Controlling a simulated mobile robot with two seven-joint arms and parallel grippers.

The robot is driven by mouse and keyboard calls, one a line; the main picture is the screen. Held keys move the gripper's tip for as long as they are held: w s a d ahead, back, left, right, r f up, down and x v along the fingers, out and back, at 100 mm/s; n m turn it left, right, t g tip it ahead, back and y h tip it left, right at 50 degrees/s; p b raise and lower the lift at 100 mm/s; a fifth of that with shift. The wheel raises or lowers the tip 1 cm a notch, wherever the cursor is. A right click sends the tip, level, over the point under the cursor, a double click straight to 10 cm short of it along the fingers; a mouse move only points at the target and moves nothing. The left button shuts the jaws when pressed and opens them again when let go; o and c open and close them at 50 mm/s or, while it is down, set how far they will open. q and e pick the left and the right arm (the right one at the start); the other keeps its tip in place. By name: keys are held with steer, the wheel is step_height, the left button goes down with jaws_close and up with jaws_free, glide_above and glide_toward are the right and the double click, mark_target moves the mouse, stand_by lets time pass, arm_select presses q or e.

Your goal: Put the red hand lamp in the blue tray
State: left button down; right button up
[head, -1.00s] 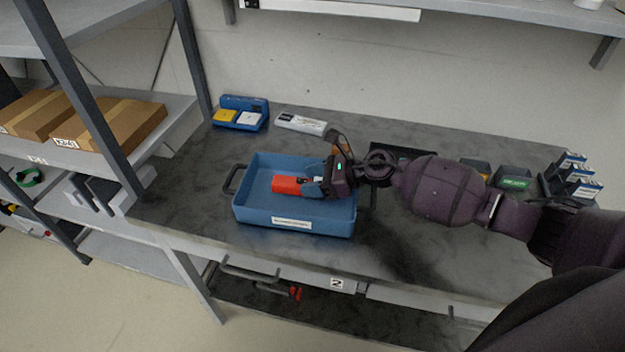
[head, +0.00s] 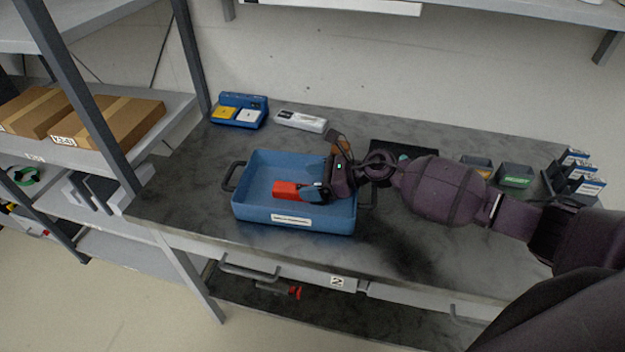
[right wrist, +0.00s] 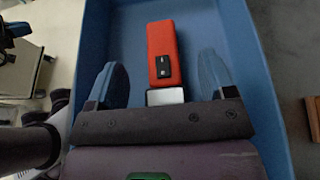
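The red hand lamp (head: 284,188) lies inside the blue tray (head: 292,227), on its floor. In the right wrist view the lamp (right wrist: 162,42) has a black switch patch and a pale end toward my gripper. My right gripper (head: 316,186) reaches into the tray from the right. In the right wrist view the fingers of this gripper (right wrist: 164,80) are spread, one on each side of the lamp's near end, with gaps to both sides. In the head view the gripper hides part of the lamp. My left gripper is not in view.
The tray stands on a dark worktop (head: 180,190). Behind it are a blue case (head: 240,110) and a white device (head: 301,121). Small bins (head: 515,175) and a rack (head: 573,175) are at the right. A shelf post (head: 85,95) rises at the left.

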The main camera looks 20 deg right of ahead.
steer(key=shift+r+p, duration=0.7)
steer(key=shift+r, duration=0.05)
steer(key=b+v, duration=0.1)
steer(key=v, duration=1.1)
steer(key=shift+f+b, duration=0.2)
steer(key=shift+b, duration=0.15)
steer(key=shift+s, duration=0.1)
